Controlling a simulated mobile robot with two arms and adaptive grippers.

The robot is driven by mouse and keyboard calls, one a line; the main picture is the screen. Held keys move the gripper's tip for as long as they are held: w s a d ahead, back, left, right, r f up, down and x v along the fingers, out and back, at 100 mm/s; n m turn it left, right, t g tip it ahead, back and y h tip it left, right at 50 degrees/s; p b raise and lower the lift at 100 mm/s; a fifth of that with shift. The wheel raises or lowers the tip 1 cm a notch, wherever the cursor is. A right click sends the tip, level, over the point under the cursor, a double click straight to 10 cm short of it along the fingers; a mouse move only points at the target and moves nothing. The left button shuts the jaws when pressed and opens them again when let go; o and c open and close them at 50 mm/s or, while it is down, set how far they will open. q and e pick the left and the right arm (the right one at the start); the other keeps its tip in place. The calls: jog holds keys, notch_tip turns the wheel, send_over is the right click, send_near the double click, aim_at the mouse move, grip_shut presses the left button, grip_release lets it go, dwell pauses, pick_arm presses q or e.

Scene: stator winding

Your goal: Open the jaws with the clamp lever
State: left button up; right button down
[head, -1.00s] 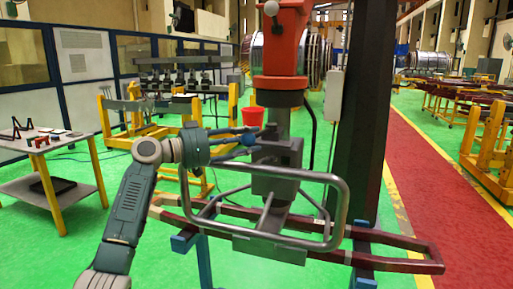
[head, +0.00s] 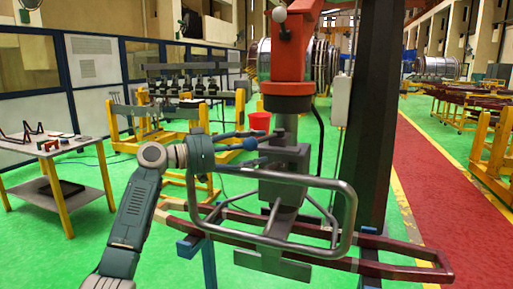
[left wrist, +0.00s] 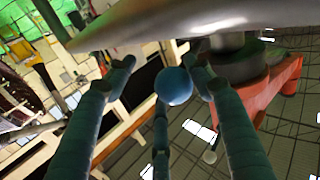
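The clamp lever ends in a blue ball knob (head: 250,143), beside the grey clamp head (head: 284,160) that hangs from the red hoist arm (head: 288,60). My left gripper (head: 240,141) reaches in from the left at the knob. In the left wrist view the blue knob (left wrist: 174,86) shows between the spread fingers of my left gripper (left wrist: 163,75), closer to the right one. The fingers look open, with a gap on the left. The grey jaws (head: 270,262) are low on the clamp, at the dark red coil (head: 400,271); their opening is hidden. My right gripper is out of view.
A grey tubular handle frame (head: 345,225) loops in front of the clamp, close under my left gripper. A dark column (head: 370,130) stands to the right.

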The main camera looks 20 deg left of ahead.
pick_arm(q)
jog(key=v, duration=1.1)
jog(key=shift+s, duration=0.2)
